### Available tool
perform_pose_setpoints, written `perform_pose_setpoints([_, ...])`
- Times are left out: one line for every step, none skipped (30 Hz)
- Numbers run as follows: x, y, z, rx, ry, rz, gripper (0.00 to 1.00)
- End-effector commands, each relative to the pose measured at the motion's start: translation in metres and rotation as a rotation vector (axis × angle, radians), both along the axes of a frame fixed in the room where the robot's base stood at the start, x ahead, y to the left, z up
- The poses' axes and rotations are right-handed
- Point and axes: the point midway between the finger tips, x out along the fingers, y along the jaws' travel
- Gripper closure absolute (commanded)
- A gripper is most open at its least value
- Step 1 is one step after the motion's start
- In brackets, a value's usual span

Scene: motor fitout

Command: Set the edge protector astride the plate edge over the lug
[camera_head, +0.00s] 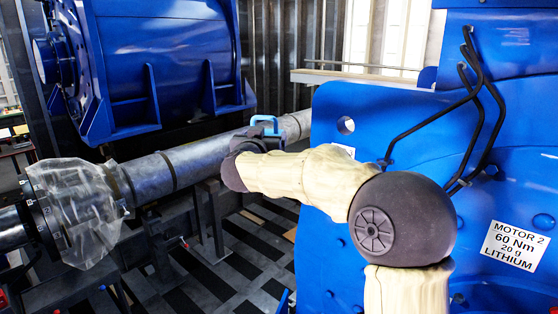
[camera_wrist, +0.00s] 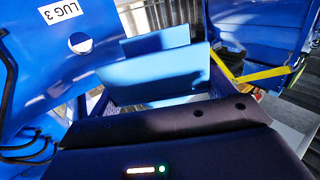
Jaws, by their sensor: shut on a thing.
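The light-blue edge protector (camera_head: 265,121) is held in my gripper (camera_head: 258,138), left of the plate in the head view. In the wrist view the protector (camera_wrist: 155,78) shows two parallel walls with a gap between them, and my gripper (camera_wrist: 160,98) is shut on it. The blue plate (camera_head: 330,180) has a round lug hole (camera_head: 346,125) near its upper left corner. In the wrist view the lug hole (camera_wrist: 80,43) lies left of the protector, below a "LUG 3" label (camera_wrist: 63,12). The protector appears apart from the plate edge and is not astride it.
Black cables (camera_head: 470,100) run over the plate's right side. A "MOTOR 2" label (camera_head: 514,245) is at lower right. A grey pipe (camera_head: 190,163) with a plastic-wrapped joint (camera_head: 75,205) crosses at left. A large blue motor (camera_head: 160,60) stands behind. Yellow strips (camera_wrist: 250,72) show in the wrist view.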

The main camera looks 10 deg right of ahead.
Motion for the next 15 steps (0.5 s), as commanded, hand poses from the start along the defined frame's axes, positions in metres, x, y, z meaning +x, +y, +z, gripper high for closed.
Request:
perform_pose_setpoints([-0.008, 0.010, 0.035, 0.001, -0.009, 0.021, 0.43])
perform_pose_setpoints([-0.012, 0.015, 0.047, 0.002, -0.008, 0.034, 0.43])
perform_pose_setpoints([-0.018, 0.022, 0.064, 0.001, -0.008, 0.051, 0.43])
perform_pose_setpoints([-0.022, 0.027, 0.077, 0.001, -0.009, 0.064, 0.43])
perform_pose_setpoints([-0.026, 0.032, 0.089, 0.001, -0.009, 0.077, 0.43])
perform_pose_setpoints([-0.033, 0.039, 0.106, 0.001, -0.009, 0.096, 0.43])
perform_pose_setpoints([-0.037, 0.045, 0.118, 0.002, -0.008, 0.109, 0.43])
perform_pose_setpoints([-0.042, 0.050, 0.131, 0.001, -0.009, 0.124, 0.43])
perform_pose_setpoints([-0.049, 0.058, 0.147, 0.002, -0.008, 0.143, 0.43])
perform_pose_setpoints([-0.054, 0.063, 0.159, 0.002, -0.008, 0.159, 0.43])
perform_pose_setpoints([-0.059, 0.068, 0.170, 0.002, -0.008, 0.172, 0.43])
perform_pose_setpoints([-0.066, 0.075, 0.184, 0.002, -0.008, 0.191, 0.43])
perform_pose_setpoints([-0.071, 0.079, 0.193, 0.002, -0.007, 0.203, 0.43])
perform_pose_setpoints([-0.075, 0.083, 0.201, 0.001, -0.006, 0.215, 0.43])
perform_pose_setpoints([-0.080, 0.088, 0.210, 0.001, -0.006, 0.229, 0.43])
